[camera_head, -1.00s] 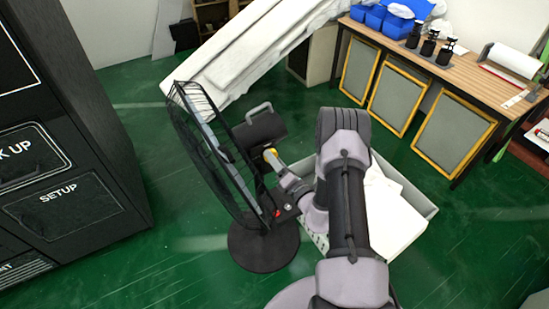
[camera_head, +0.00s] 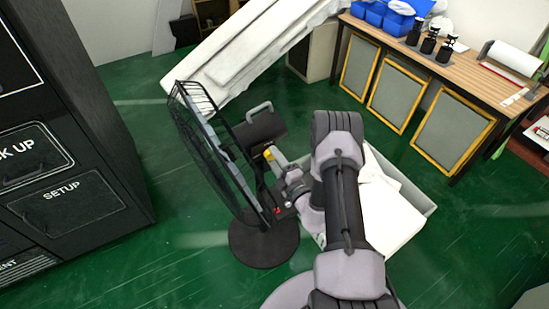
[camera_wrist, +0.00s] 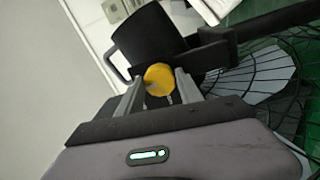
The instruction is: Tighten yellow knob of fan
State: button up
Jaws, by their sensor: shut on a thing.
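The black fan (camera_head: 222,160) stands on a round base (camera_head: 264,245) on the green floor, its cage facing left in the head view. Its yellow knob (camera_wrist: 159,79) sits between the two fingers of my gripper (camera_wrist: 160,88) in the wrist view. My gripper is shut on the knob, one finger on each side. In the head view my gripper (camera_head: 273,157) is at the back of the fan, just below the black motor housing, with a bit of yellow at its tip. The black motor housing also shows behind the knob in the wrist view (camera_wrist: 148,36).
A white box with papers (camera_head: 392,215) stands on the floor right of the fan, partly behind my arm. A black cabinet (camera_head: 70,140) is at the left. A wooden table (camera_head: 470,82) with bottles is at the back right.

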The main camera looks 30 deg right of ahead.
dwell(0.4)
jog(key=o, duration=1.4)
jog(key=s+f+p, duration=0.1)
jog(key=s+p, duration=0.2)
jog(key=s, duration=1.4)
jog(key=shift+s+d, duration=0.25)
jog(key=shift+d, duration=0.05)
